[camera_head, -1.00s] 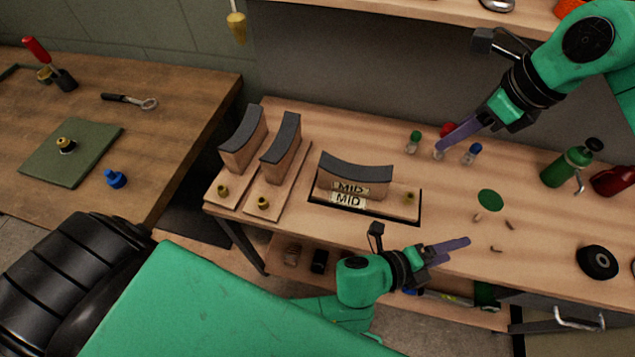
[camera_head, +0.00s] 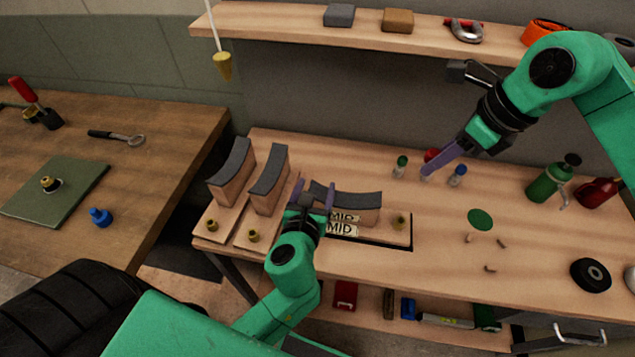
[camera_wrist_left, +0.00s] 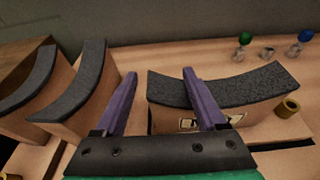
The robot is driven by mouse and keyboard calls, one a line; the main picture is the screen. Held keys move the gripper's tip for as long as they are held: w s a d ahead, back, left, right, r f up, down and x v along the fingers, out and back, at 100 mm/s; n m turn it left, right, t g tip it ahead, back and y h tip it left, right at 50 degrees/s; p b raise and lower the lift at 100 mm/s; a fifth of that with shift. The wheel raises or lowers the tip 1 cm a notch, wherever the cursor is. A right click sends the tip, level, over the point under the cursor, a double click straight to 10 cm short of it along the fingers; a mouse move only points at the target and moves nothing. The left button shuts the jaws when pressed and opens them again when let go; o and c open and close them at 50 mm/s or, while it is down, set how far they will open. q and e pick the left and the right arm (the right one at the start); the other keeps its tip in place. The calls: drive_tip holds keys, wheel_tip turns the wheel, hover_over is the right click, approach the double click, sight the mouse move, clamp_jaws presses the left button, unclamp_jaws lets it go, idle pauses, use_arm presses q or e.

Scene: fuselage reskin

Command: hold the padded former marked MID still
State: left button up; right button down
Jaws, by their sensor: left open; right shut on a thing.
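The padded former marked MID (camera_head: 350,207) is a wooden block with a dark, concave pad, upright on a base board with a second MID label. It also shows in the wrist view (camera_wrist_left: 225,95). My left gripper (camera_head: 312,188) is open at its left end. In the wrist view one finger crosses in front of the pad; the other is left of the former's end. I cannot tell whether either touches. The left finger and wrist hide part of the former and board. My right gripper (camera_head: 426,172) is shut at a small vial, mostly hidden by the fingers.
Two taller padded formers (camera_head: 232,172) (camera_head: 268,180) stand close left of my left gripper. A brass knob (camera_head: 399,222) sits on the board's right end. A green-capped vial (camera_head: 400,167) and blue-capped vial (camera_head: 457,175) flank my right gripper. A green bottle (camera_head: 549,183) stands further right.

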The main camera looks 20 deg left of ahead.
sight(318, 182)
use_arm(q)
drive_tip(key=x, duration=0.3)
drive_tip(key=shift+w, duration=0.15)
clamp_jaws()
idle(1.2)
